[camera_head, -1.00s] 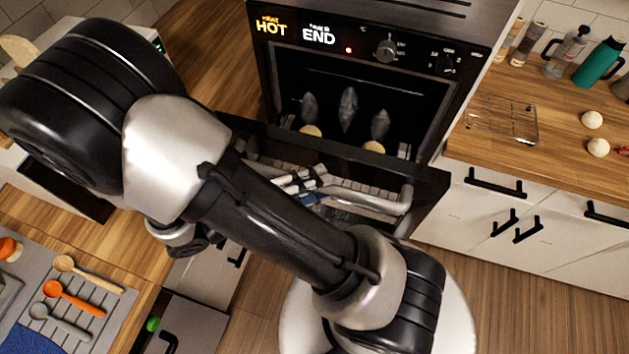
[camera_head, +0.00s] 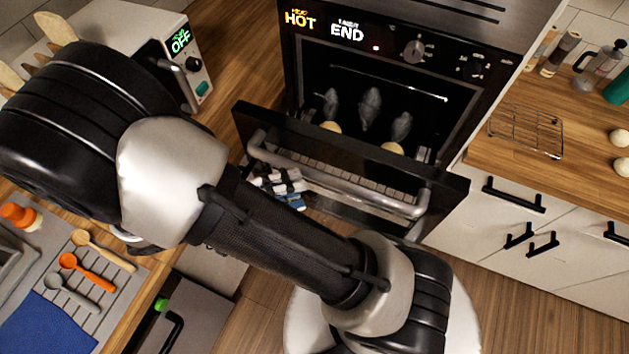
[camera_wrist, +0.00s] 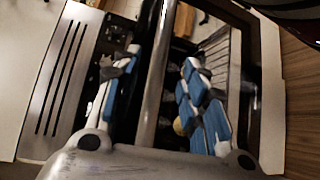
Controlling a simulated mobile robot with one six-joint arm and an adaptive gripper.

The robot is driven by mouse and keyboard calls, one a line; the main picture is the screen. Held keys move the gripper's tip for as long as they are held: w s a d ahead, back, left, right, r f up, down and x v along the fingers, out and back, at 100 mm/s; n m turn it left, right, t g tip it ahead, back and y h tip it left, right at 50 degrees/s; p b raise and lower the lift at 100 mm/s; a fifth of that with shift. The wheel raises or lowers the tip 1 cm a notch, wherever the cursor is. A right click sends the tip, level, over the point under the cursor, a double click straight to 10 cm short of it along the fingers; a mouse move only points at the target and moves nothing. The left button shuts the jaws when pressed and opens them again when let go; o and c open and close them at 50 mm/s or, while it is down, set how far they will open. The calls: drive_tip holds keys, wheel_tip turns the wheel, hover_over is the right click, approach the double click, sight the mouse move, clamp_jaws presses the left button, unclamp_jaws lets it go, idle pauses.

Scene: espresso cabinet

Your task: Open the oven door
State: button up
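The oven door (camera_head: 345,150) is partly open, hinged down and tilted out from the black oven cavity. Its silver bar handle (camera_head: 340,187) spans the door front. My gripper (camera_head: 283,186) is beside the left part of the handle, partly hidden by my arm. In the wrist view my gripper (camera_wrist: 158,100) has its two blue-padded fingers spread apart, with a silver bar, apparently the handle (camera_wrist: 155,75), running between them. Clear gaps show between bar and pads. Whether the bar lies level with the fingertips or beyond them I cannot tell.
Dark pointed items and pale round ones sit inside the oven (camera_head: 370,108), whose panel reads HOT and END. A counter with a wire rack (camera_head: 525,131) is at right. A counter with spoons (camera_head: 88,272) is at left. An appliance reading OFF (camera_head: 184,60) stands upper left.

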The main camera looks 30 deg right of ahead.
drive_tip(key=shift+w+a+r, duration=0.1)
drive_tip(key=shift+a+r, duration=0.1)
drive_tip(key=shift+a, duration=1.4)
drive_tip(key=shift+d, duration=0.1)
drive_tip(key=s+d+r+t+y+b, duration=0.1)
drive_tip(key=s+d+r+t+y, duration=0.1)
drive_tip(key=y, duration=0.6)
drive_tip(key=s+d+r+t+y+b, duration=0.1)
drive_tip(key=s+d+r+t+y, duration=0.1)
drive_tip(key=d+r+t+y, duration=0.2)
drive_tip(key=shift+s+d+r+m+y, duration=0.35)
drive_tip(key=shift+d+r+y, duration=0.6)
drive_tip(key=shift+r+y, duration=1.3)
idle(2.8)
